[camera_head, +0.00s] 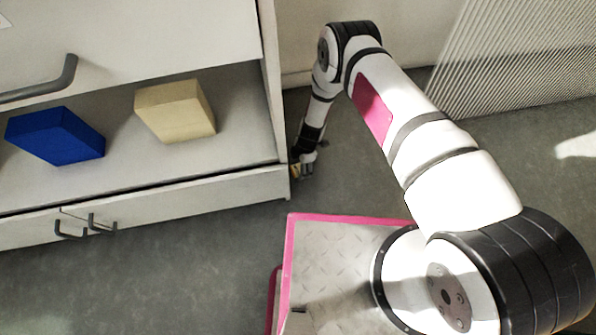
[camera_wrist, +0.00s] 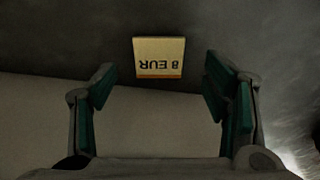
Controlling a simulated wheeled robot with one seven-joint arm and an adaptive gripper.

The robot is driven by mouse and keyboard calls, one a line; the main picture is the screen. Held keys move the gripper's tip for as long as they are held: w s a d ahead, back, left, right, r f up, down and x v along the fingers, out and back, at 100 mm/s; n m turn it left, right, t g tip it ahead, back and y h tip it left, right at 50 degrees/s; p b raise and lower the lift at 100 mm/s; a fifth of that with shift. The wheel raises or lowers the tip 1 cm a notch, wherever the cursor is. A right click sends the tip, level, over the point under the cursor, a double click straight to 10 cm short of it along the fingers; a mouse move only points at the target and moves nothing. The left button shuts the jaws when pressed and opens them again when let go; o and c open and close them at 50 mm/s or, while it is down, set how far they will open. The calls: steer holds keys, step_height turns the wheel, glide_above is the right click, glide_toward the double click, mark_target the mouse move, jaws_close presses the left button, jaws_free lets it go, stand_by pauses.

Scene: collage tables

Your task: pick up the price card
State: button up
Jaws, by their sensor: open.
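The price card (camera_wrist: 159,57) is a small cream rectangle with "8 EUR" printed upside down and an orange strip along its lower edge in the wrist view. My gripper (camera_wrist: 161,88) is open, with one dark green-padded finger on each side of the picture. The card is ahead of the fingertips, between their lines, with nothing held. In the head view my gripper (camera_head: 304,164) hangs low beside the right end of the cabinet. A tiny yellowish patch shows by the fingers there, too small to tell if it is the card.
A white cabinet (camera_head: 222,188) fills the left of the head view, close to my gripper. Its open shelf holds a blue block (camera_head: 52,136) and a cream block (camera_head: 177,110). A ribbed panel (camera_head: 520,55) stands at the back right. Grey floor (camera_head: 350,180) is open right of my gripper.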

mark_target(298, 170)
steer(key=shift+a+f+b, duration=0.2)
steer(key=shift+f+b, duration=0.45)
steer(key=shift+f, duration=0.8)
steer(key=c, duration=0.9)
steer(key=shift+r, duration=0.2)
